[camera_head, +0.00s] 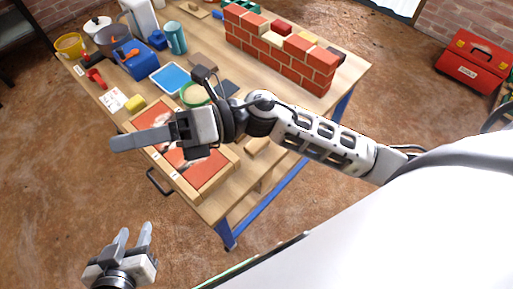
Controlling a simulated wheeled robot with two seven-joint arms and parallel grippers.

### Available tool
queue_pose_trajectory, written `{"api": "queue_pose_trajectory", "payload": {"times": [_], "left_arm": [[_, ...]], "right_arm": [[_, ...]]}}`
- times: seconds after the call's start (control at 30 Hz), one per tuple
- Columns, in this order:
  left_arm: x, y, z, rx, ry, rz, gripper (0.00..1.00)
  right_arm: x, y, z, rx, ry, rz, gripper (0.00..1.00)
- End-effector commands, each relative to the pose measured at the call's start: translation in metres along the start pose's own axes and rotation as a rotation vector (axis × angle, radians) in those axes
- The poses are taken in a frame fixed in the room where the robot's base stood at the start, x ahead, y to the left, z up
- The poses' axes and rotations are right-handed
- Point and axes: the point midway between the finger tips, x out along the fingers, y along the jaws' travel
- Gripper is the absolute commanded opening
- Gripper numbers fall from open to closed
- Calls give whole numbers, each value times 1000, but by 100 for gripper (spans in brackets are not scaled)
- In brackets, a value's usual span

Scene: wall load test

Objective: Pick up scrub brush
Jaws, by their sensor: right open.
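I cannot pick out the scrub brush with certainty. A small tan wooden piece (258,147) lies near the front right part of the workbench, behind my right arm, but it is too small to tell whether it is a brush. My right gripper (140,138) is over the front of the bench, above the tray with orange-red pieces, fingers pointing left. It is open and holds nothing visible. Its own wrist hides part of the bench. My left gripper (134,234) is low at the bottom left, off the bench and over the floor, its two fingers apart and empty.
The wooden workbench (350,72) carries a red brick wall (275,55), a yellow bucket (69,44), a teal cup (175,38), a blue box (135,60), a blue tray (170,78) and a yellow sponge (135,103). A red toolbox (474,62) stands at the right.

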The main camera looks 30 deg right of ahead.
Motion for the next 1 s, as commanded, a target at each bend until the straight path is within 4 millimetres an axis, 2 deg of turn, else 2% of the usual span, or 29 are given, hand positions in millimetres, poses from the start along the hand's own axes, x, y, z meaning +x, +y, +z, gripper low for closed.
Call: {"api": "queue_pose_trajectory", "payload": {"times": [0.03, 0.1, 0.17, 0.23, 0.3, 0.4, 0.5, 0.63, 1.0], "left_arm": [[5, 0, 6, -4, 7, 3, 36], [7, 0, 6, -8, 19, 6, 36], [8, 0, 6, -12, 29, 9, 36], [10, 0, 6, -14, 39, 11, 36], [11, 1, 5, -16, 49, 13, 36], [11, 1, 4, -19, 57, 16, 36], [11, 1, 3, -21, 61, 17, 36], [10, 2, 1, -22, 68, 18, 36], [11, 2, 6, -22, 66, 18, 36]], "right_arm": [[-5, -16, -21, -210, 217, -27, 60], [-26, -43, -46, -472, 534, -75, 60], [-57, -70, -54, -653, 798, -127, 60], [-101, -100, -48, -805, 1083, -201, 60], [-145, -120, -31, -898, 1330, -278, 60], [-196, -132, -2, -951, 1590, -376, 60], [-225, -133, 18, -957, 1738, -440, 60], [-241, -138, 22, -949, 1807, -470, 60], [-255, -196, -23, -948, 1806, -467, 60]]}}
